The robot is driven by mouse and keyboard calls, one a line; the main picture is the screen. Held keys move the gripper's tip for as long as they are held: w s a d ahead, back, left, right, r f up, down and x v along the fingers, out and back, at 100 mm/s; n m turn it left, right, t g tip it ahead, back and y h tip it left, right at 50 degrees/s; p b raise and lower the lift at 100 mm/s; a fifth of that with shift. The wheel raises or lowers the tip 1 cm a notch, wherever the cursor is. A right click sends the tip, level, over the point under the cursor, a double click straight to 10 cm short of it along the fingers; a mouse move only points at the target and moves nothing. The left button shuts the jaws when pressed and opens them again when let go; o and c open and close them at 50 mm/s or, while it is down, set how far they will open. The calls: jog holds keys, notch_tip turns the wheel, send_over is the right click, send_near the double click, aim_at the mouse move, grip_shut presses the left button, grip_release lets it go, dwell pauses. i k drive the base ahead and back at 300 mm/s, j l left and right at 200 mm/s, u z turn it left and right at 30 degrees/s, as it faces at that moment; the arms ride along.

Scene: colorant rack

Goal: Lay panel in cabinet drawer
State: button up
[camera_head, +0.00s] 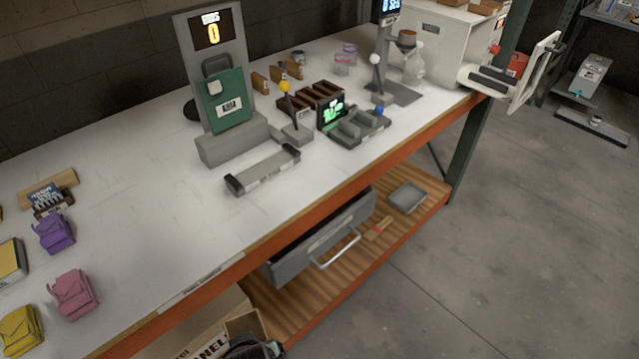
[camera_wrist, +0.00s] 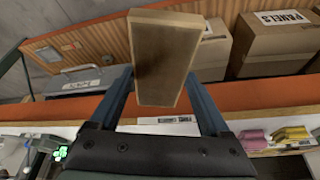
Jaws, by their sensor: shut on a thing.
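My gripper (camera_wrist: 160,92) is shut on a brown wooden panel (camera_wrist: 163,55). In the wrist view the panel stands up between the two blue fingers. The grey cabinet drawer (camera_head: 318,247) with a silver handle is under the bench in the head view. A dark gap shows behind its front, so it looks partly pulled out, but its inside is mostly hidden by the bench edge. The drawer also shows at the left of the wrist view (camera_wrist: 82,86), apart from the panel. My gripper and the held panel cannot be made out clearly in the head view.
The bench's orange edge (camera_head: 385,165) overhangs the drawer. Cardboard panel boxes (camera_wrist: 275,42) stand left of the drawer in the head view. The floor in front is clear.

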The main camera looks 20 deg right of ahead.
aim_at(494, 76)
jog(key=i+l+u, duration=0.15)
jog(key=l, duration=1.15)
jog(key=i+l+u, duration=0.1)
jog(key=l, duration=1.2)
jog(key=i+l+u, duration=0.15)
jog(key=l, duration=1.2)
